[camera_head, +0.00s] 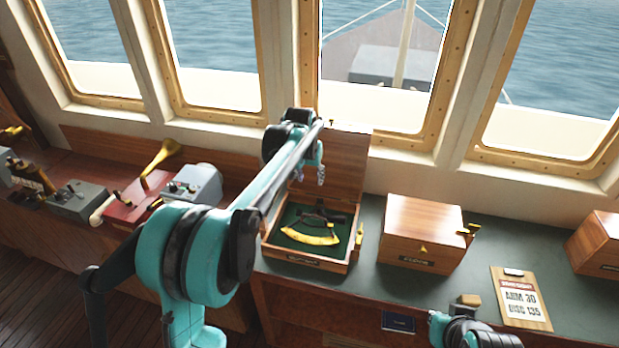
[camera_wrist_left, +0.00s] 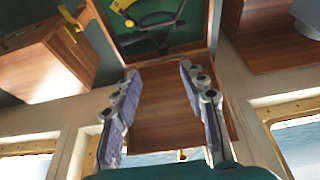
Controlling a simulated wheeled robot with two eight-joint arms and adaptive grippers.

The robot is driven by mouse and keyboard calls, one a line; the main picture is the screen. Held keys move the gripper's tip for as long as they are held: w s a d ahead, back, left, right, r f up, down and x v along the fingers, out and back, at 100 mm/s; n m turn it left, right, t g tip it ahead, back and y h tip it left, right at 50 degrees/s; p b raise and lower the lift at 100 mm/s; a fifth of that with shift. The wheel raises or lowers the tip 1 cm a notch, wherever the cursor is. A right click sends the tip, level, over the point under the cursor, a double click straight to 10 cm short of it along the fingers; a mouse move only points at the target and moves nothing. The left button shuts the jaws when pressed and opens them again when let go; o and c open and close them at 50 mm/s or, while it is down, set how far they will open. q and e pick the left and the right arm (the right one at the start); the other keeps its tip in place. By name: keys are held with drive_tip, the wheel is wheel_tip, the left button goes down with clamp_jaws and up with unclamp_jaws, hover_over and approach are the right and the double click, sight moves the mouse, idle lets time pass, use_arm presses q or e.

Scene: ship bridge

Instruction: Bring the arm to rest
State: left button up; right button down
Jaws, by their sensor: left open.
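My left arm reaches in from the left over the counter. Its gripper (camera_head: 320,172) hangs above the back of an open wooden box (camera_head: 283,258), in front of its raised lid (camera_head: 350,160). In the left wrist view the two fingers (camera_wrist_left: 158,70) are spread with nothing between them, and the lid (camera_wrist_left: 168,115) shows behind them. A sextant with a yellow arc (camera_head: 312,238) lies on the green lining in the box, apart from the fingers. Part of my right arm (camera_head: 470,332) shows at the bottom edge; its gripper is not visible.
A closed wooden box (camera_head: 422,235) stands right of the open one, with another (camera_head: 598,245) at the far right. A clipboard (camera_head: 521,298) lies near the front. A red console (camera_head: 135,203) and grey instruments (camera_head: 193,183) stand left. Windows rise behind the counter.

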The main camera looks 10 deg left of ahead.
use_arm(q)
drive_tip(key=s+f+t+b, duration=0.1)
drive_tip(key=s+f+b, duration=0.3)
drive_tip(key=s, duration=0.6)
drive_tip(key=s+f+t+b, duration=0.1)
drive_tip(key=s+b, duration=0.5)
drive_tip(key=s, duration=0.4)
drive_tip(key=s+f+t+b, duration=0.1)
drive_tip(key=s+f+b, duration=0.6)
drive_tip(key=s+f, duration=0.7)
drive_tip(key=shift+s+a+f, duration=0.2)
drive_tip(key=shift+s+f, duration=0.1)
drive_tip(key=shift+s, duration=0.35)
